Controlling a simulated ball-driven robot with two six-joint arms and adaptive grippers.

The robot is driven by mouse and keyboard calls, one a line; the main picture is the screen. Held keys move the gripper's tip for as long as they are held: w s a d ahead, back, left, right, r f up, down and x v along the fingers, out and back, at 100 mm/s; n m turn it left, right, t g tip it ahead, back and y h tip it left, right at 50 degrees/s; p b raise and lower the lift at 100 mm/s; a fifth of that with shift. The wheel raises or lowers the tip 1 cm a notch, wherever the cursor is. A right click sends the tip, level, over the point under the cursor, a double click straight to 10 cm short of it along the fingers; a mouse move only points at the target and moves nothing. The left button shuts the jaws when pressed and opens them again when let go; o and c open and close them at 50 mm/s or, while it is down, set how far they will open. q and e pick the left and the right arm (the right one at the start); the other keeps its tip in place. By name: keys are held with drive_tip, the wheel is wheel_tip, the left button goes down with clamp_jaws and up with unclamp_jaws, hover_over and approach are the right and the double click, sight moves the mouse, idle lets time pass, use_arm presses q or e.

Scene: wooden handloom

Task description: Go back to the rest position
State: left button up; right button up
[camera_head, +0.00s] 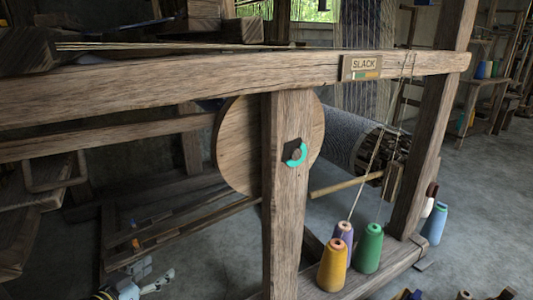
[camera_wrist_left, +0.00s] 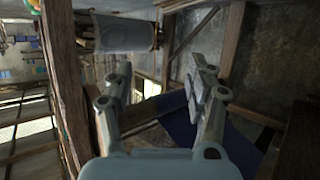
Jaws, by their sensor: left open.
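My left gripper (camera_head: 160,268) is low at the bottom left of the head view, below the loom's wooden beams. In the left wrist view its two fingers (camera_wrist_left: 162,75) are spread wide with nothing between them. It looks apart from the loom frame and from the yarn cones. Small parts at the bottom right edge of the head view may belong to my right arm, but they are cut off and I cannot tell its jaw state.
A wooden post (camera_head: 287,220) stands right of my left gripper, with a wooden disc (camera_head: 235,150) behind it. A long beam (camera_head: 190,80) crosses above. Yellow (camera_head: 333,265) and green (camera_head: 368,250) yarn cones stand on the lower rail. Grey floor is open at far right.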

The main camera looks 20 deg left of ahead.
use_arm(q)
drive_tip(key=s+d+f+n+g, duration=0.1)
drive_tip(key=s+d+f+g, duration=0.25)
drive_tip(key=s, duration=0.45)
drive_tip(key=s+d+f+g, duration=0.2)
drive_tip(key=s+d+f, duration=0.3)
drive_tip(key=s, duration=0.3)
use_arm(e)
drive_tip(key=s+d+f+g, duration=0.2)
drive_tip(key=s+f, duration=0.3)
drive_tip(key=f, duration=0.5)
drive_tip(key=s+d+f+g, duration=0.15)
drive_tip(key=s+f, duration=0.35)
drive_tip(key=f, duration=0.5)
use_arm(q)
drive_tip(key=s+d+m+g+y+p, duration=0.1)
drive_tip(key=s+d+g+p, duration=0.2)
drive_tip(key=s, duration=2.6)
drive_tip(key=g+p, duration=0.5)
drive_tip(key=p, duration=0.7)
drive_tip(key=shift+s+d+m, duration=0.15)
drive_tip(key=shift+s+m, duration=0.15)
drive_tip(key=shift+s, duration=0.05)
use_arm(e)
drive_tip(key=s+d, duration=0.1)
drive_tip(key=s, duration=1.3)
drive_tip(key=shift+m+h, duration=0.3)
drive_tip(key=shift+h, duration=0.1)
drive_tip(key=shift+s+f, duration=0.1)
